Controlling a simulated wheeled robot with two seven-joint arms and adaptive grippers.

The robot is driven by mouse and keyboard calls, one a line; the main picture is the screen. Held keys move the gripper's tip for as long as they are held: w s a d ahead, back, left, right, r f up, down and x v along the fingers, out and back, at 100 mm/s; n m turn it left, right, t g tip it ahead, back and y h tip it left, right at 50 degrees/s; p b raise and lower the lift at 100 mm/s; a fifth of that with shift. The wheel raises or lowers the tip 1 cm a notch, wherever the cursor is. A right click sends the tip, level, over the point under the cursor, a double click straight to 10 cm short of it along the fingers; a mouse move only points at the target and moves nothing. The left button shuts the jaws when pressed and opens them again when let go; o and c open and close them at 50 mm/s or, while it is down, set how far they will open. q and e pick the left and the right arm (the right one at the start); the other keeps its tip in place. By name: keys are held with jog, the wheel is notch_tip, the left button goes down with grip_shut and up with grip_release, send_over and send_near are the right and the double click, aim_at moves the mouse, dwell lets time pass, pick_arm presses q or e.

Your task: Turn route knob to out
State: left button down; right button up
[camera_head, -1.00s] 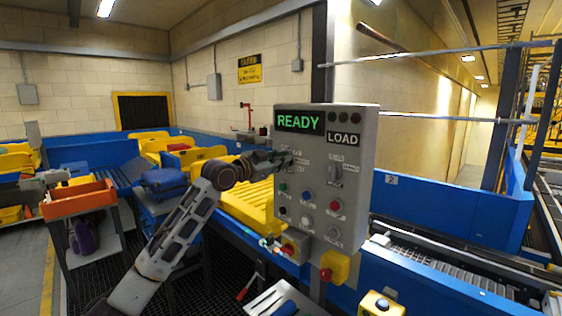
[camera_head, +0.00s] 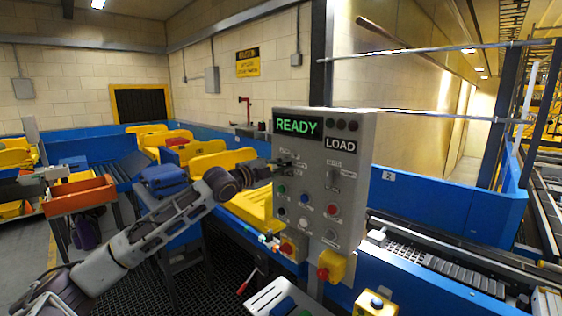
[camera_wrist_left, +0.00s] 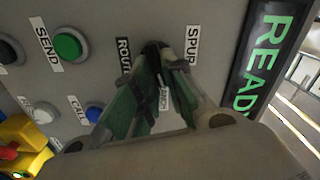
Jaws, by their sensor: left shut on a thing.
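The grey control panel (camera_head: 318,215) stands upright in the middle of the head view, with a green READY display (camera_head: 297,125) and a LOAD plate. My left gripper (camera_head: 284,166) reaches its upper left part from the left. In the left wrist view, its green-padded fingers (camera_wrist_left: 157,75) are shut on the dark route knob (camera_wrist_left: 156,48), between the ROUTE label (camera_wrist_left: 123,55) and the SPUR label (camera_wrist_left: 192,45). My right gripper is not in view.
Green (camera_wrist_left: 68,46), white and blue buttons sit close to the fingers on the panel. A red knob on a yellow box (camera_head: 331,265) hangs below the panel. Blue conveyor walls (camera_head: 440,208) and yellow trays (camera_head: 208,163) lie around and behind it.

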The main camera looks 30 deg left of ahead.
pick_arm(q)
jog(key=shift+m+p, duration=1.1)
jog(key=shift+p, duration=0.15)
jog(key=m+p, duration=0.2)
jog(key=m, duration=0.1)
jog(key=f+m+p, duration=0.1)
jog(key=m+p, duration=0.2)
jog(key=shift+f+m, duration=0.1)
jog(key=shift+m, duration=0.3)
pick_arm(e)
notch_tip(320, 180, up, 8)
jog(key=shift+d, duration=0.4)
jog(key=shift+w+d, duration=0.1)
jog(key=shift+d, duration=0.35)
pick_arm(q)
jog(key=c, duration=1.5)
grip_release()
